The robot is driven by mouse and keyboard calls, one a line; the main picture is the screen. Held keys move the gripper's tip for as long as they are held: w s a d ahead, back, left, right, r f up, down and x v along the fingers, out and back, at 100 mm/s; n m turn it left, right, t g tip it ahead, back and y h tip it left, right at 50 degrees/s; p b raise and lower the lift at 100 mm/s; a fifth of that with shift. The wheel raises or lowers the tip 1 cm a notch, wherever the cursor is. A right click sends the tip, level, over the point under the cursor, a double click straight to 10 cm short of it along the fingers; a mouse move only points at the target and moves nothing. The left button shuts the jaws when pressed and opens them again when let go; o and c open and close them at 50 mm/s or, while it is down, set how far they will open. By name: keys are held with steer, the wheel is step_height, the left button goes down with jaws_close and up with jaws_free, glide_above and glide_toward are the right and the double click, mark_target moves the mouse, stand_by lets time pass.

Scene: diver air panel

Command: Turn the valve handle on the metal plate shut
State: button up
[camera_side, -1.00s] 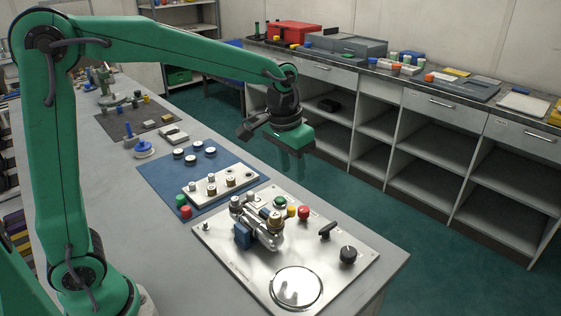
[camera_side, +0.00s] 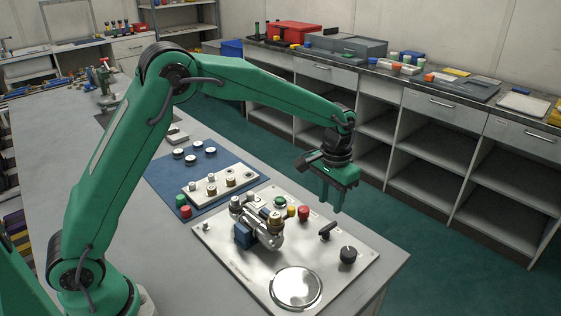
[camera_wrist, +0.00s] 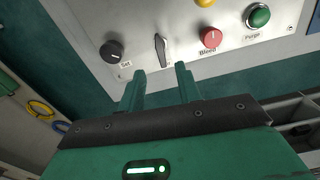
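The black valve handle (camera_side: 325,231) stands near the far right edge of the shiny metal plate (camera_side: 232,262). In the wrist view the handle (camera_wrist: 161,49) is a narrow bar, nearly upright in the picture, between a round black knob and a red button. My gripper (camera_side: 331,206) hangs above the handle in the side view, fingers pointing down and apart from it. In the wrist view my gripper (camera_wrist: 160,67) is open and empty, its two green fingers on either side of the line up to the handle. Nothing hides the handle.
The black "Set" knob (camera_wrist: 112,51), red "Bleed" button (camera_wrist: 210,38) and green "Purge" button (camera_wrist: 257,15) are neighbours of the handle. A silver valve body (camera_side: 262,233) and round gauge (camera_side: 296,287) share the plate. A blue mat (camera_side: 163,174) with small parts lies behind.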

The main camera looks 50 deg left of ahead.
mark_target(327, 227)
steer(key=shift+f, duration=3.9)
steer(key=shift+c, duration=0.2)
jaws_close()
